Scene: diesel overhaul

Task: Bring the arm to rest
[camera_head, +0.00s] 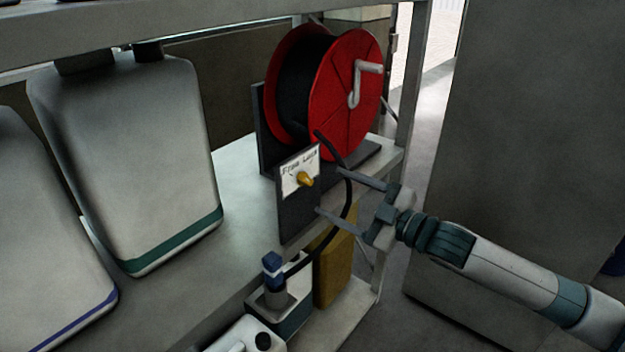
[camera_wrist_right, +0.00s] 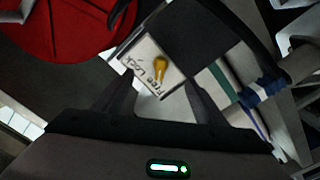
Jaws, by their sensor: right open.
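My right gripper (camera_head: 331,194) is open, with its two fingers apart and pointing left toward a dark panel. It is empty. The panel carries a white label plate (camera_head: 300,172) reading "Free" and "Lock", with a yellow knob (camera_head: 305,180) on it. In the right wrist view the yellow knob (camera_wrist_right: 160,67) and label plate (camera_wrist_right: 152,72) show just beyond the fingers, and the fingers appear apart from the knob. A red hose reel (camera_head: 345,95) with a grey crank stands behind the panel on the shelf.
A black hose (camera_head: 349,200) runs from the reel past the finger area to a blue-capped nozzle (camera_head: 273,265) below. White jugs (camera_head: 135,150) stand on the shelf at left. A shelf post (camera_head: 412,75) rises behind the reel. A large grey panel (camera_head: 530,130) stands at right.

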